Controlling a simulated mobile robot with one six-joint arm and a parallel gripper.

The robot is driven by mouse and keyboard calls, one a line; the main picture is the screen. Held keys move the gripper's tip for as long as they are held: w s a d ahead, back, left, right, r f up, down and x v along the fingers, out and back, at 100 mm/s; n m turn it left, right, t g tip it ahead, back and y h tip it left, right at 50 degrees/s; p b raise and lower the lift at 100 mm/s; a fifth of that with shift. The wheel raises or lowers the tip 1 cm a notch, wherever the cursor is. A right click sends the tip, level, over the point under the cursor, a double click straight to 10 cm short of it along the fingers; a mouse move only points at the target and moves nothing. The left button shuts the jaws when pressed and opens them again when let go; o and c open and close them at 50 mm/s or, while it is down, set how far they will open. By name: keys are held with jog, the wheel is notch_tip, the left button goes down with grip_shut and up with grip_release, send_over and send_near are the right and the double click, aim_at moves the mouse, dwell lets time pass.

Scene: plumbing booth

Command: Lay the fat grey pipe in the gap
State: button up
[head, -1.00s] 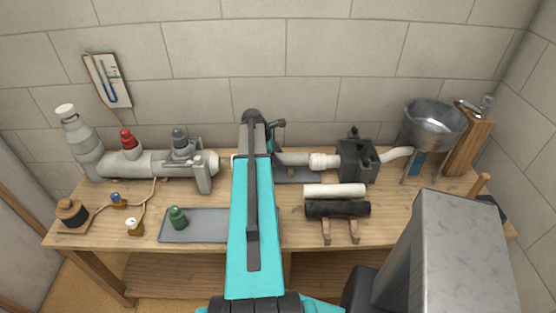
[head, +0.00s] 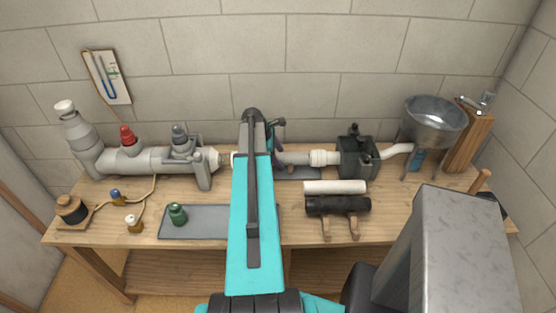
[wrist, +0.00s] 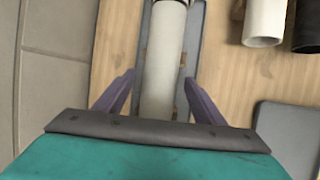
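The fat grey pipe (wrist: 163,70) runs lengthwise between my fingers in the wrist view. In the head view its right part (head: 296,158) shows beside my arm, in line with the white collar (head: 324,158) on the right. My gripper (wrist: 160,88) is open, with one purple finger on each side of the pipe and clear space between. The fixed grey pipework (head: 140,161) ends left of my arm. My arm hides the middle of the line and the pipe's left end, so I cannot tell how it meets that side.
A white pipe (head: 335,187) and a black pipe (head: 338,205) lie in front on wooden rests. A grey tray (head: 205,222) holds a green bottle (head: 177,214). A dark block (head: 357,160) and metal funnel (head: 434,122) stand right. The wall is close behind.

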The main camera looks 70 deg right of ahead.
jog(key=shift+w+a+r, duration=0.15)
jog(key=shift+w+r, duration=0.1)
jog(key=shift+r, duration=0.15)
jog(key=b+v, duration=0.3)
jog(key=v, duration=0.9)
jog(key=shift+r+b, duration=0.3)
jog(key=shift+r, duration=0.1)
jog(key=shift+a, duration=0.1)
dwell(0.7)
